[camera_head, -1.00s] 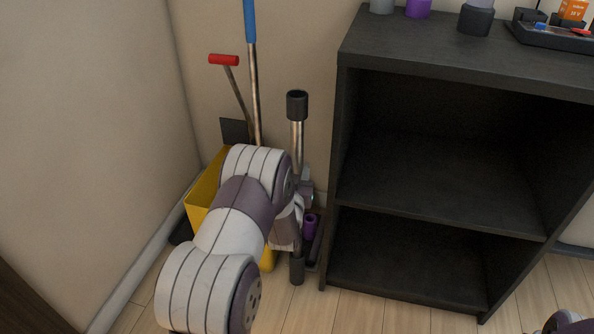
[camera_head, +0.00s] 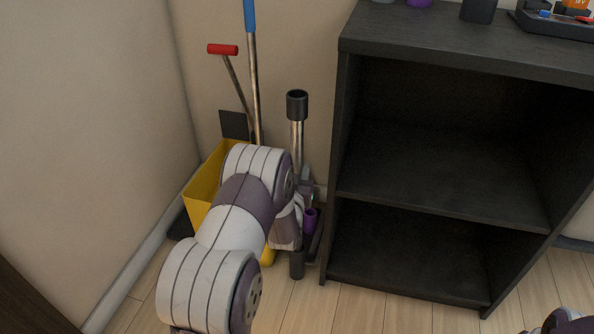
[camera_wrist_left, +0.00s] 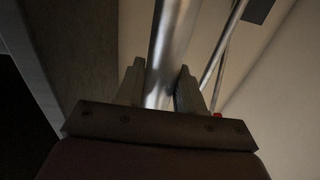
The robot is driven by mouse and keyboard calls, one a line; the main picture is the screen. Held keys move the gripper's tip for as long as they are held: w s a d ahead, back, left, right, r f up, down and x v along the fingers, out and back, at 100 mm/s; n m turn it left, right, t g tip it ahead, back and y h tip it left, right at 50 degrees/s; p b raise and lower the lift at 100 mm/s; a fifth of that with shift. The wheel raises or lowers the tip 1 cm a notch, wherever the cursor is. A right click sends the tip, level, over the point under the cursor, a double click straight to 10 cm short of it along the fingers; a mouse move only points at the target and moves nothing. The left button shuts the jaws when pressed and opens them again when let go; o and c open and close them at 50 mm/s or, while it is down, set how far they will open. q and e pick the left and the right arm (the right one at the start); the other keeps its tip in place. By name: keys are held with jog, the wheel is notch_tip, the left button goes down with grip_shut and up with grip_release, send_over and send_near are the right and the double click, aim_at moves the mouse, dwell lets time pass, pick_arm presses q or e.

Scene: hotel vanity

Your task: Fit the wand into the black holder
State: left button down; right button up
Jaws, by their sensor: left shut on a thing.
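The wand (camera_head: 297,138) is a steel tube with a black cap at its top and a black lower end (camera_head: 297,263). It stands upright near the wall, left of the dark shelf unit. My left gripper (camera_head: 305,190) is shut around the tube, partly hidden by my arm. In the left wrist view the steel tube (camera_wrist_left: 168,55) runs between the two fingers. My right gripper is out of view.
The dark shelf unit (camera_head: 430,50) stands close on the right, with small items on top. A yellow bucket (camera_head: 203,185), a blue-handled pole (camera_head: 249,20) and a red-handled tool (camera_head: 223,50) crowd the corner on the left. Bare floor (camera_head: 370,312) lies in front.

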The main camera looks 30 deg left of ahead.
pick_arm(q)
jog(key=shift+f, duration=0.2)
notch_tip(320, 180, down, 6)
jog(key=b, duration=0.5)
dwell(0.9)
jog(key=shift+f, duration=0.35)
dwell(0.6)
jog(key=c, duration=0.6)
grip_release()
jog(key=p+v, duration=0.5)
jog(key=v, duration=0.7)
jog(key=shift+s+d+p, duration=0.1)
jog(key=shift+s+p, duration=0.25)
jog(key=shift+p, duration=0.05)
